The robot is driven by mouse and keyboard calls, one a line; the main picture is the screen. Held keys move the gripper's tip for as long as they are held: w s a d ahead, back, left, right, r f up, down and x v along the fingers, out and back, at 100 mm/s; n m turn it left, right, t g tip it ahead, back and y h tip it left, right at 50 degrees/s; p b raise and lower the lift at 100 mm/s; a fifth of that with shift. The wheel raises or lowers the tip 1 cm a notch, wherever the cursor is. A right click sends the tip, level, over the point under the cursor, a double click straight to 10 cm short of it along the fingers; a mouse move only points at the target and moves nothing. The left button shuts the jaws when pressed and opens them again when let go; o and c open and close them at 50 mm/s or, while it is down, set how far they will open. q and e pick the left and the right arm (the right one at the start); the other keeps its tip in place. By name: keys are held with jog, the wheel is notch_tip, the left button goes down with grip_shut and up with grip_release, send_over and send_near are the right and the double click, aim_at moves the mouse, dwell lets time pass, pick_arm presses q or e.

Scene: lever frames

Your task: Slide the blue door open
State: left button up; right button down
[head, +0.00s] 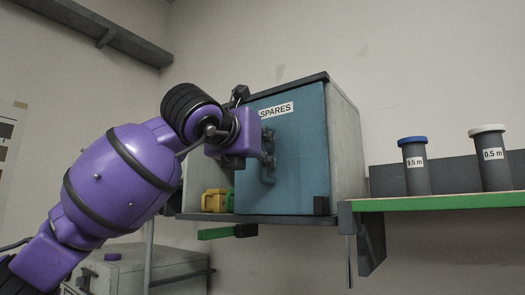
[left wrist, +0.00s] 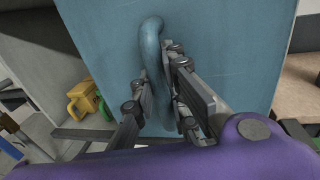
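The blue door (head: 300,150) is a flat panel with a "SPARES" label at its top, on the front of a grey cabinet (head: 346,140). It covers the right part of the front; the left part is largely behind my arm. Its blue bar handle (left wrist: 152,45) runs upright along the panel. My left gripper (head: 268,155) is at the handle. In the left wrist view its fingers (left wrist: 160,95) lie on either side of the handle, close against it, and look shut on it. My right gripper is not in view.
A yellow container (head: 214,201) and a green item (head: 230,200) stand left of the door. A green-edged shelf (head: 440,203) on the right holds a blue-capped canister (head: 415,168) and a white-capped one (head: 493,165). A grey box (head: 140,268) stands below left.

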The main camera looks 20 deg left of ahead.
pick_arm(q)
jog(key=o, duration=0.5)
jog(key=shift+s+r, duration=0.1)
jog(key=s, duration=0.4)
jog(key=s+a, duration=0.1)
jog(key=s, duration=0.3)
jog(key=s+a, duration=0.1)
jog(key=s, duration=0.3)
jog(key=shift+w, duration=0.1)
